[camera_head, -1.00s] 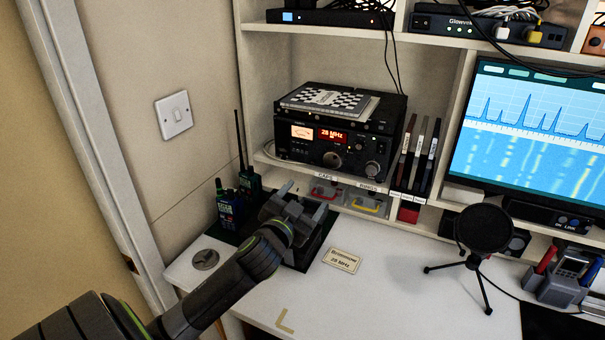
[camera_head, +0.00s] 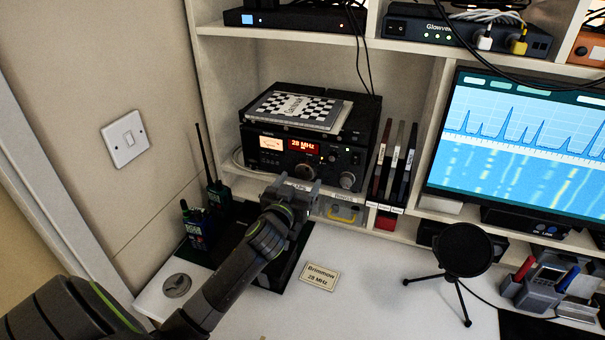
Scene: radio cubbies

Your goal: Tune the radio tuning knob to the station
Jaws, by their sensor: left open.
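The black radio (camera_head: 330,155) sits on a cubby shelf, with a red display (camera_head: 304,145) reading 28 MHz and a lit meter (camera_head: 271,143) on its front. One large knob (camera_head: 348,180) is at the lower right of the front. Another knob (camera_head: 304,171) near the middle bottom is partly behind my gripper. A card (camera_head: 319,277) on the desk reads "Brimmow 28 MHz". My left gripper (camera_head: 294,189) is open and empty, just in front of and below the radio's front; I cannot tell whether it touches. My right gripper is not in view.
A chess box (camera_head: 297,107) lies on the radio. Walkie-talkies (camera_head: 199,228) stand at left, upright folders (camera_head: 394,165) at right. A microphone with round filter (camera_head: 462,250) and a monitor (camera_head: 520,135) are further right. The desk around the card is clear.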

